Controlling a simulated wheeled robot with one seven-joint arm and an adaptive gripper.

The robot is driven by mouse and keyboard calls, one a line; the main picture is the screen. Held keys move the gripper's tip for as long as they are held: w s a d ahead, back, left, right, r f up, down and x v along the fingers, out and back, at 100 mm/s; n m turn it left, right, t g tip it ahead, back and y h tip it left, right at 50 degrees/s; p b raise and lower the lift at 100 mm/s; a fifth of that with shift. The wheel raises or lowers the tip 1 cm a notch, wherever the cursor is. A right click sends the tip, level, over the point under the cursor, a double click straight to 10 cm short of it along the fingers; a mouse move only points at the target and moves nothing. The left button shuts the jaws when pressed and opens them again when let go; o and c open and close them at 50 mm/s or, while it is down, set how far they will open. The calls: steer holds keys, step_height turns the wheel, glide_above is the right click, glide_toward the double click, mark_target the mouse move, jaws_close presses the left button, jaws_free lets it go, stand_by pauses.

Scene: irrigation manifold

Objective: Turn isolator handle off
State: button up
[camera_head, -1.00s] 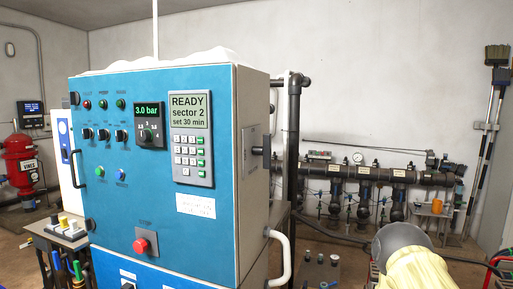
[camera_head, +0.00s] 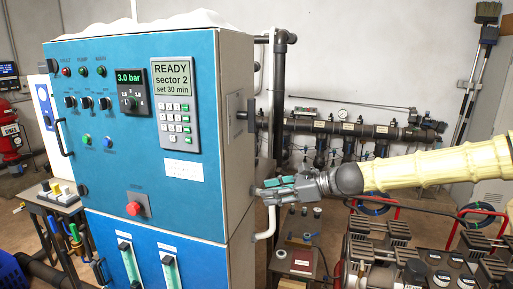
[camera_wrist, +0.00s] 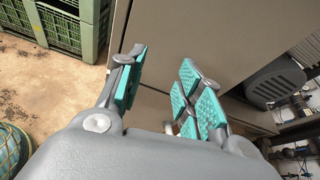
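The isolator handle (camera_head: 242,115) is a dark lever sticking out from a grey plate on the right side wall of the blue control cabinet (camera_head: 110,180). My gripper (camera_head: 262,190) is at that side wall, below the handle and apart from it, reaching in from the right. In the wrist view, my gripper (camera_wrist: 158,72) has its teal-padded fingers spread with nothing between them. The grey-beige cabinet side (camera_wrist: 165,40) lies beyond the fingers. The handle does not show in the wrist view.
A white curved pipe (camera_head: 271,215) runs close behind my gripper. A dark vertical pipe (camera_head: 278,80) stands behind the cabinet. Pump machinery (camera_head: 380,255) and a red frame (camera_head: 480,215) lie below my arm. Green crates (camera_wrist: 70,30) stand on the floor in the wrist view.

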mark_target(246, 115)
steer(key=d+r+m+t+y, duration=0.1)
steer(key=d+r+y, duration=0.15)
steer(key=r, duration=0.85)
steer(key=d+r+y, duration=0.2)
steer(key=d+r, duration=0.1)
steer(key=r, duration=0.8)
steer(key=p+x, duration=0.5)
steer(key=x, duration=0.6)
steer(key=shift+w+f, duration=0.25)
steer(key=shift+w, duration=0.1)
steer(key=shift+d+h, duration=0.15)
steer(key=shift+h, duration=0.1)
steer(key=shift+c, duration=0.4)
jaws_close()
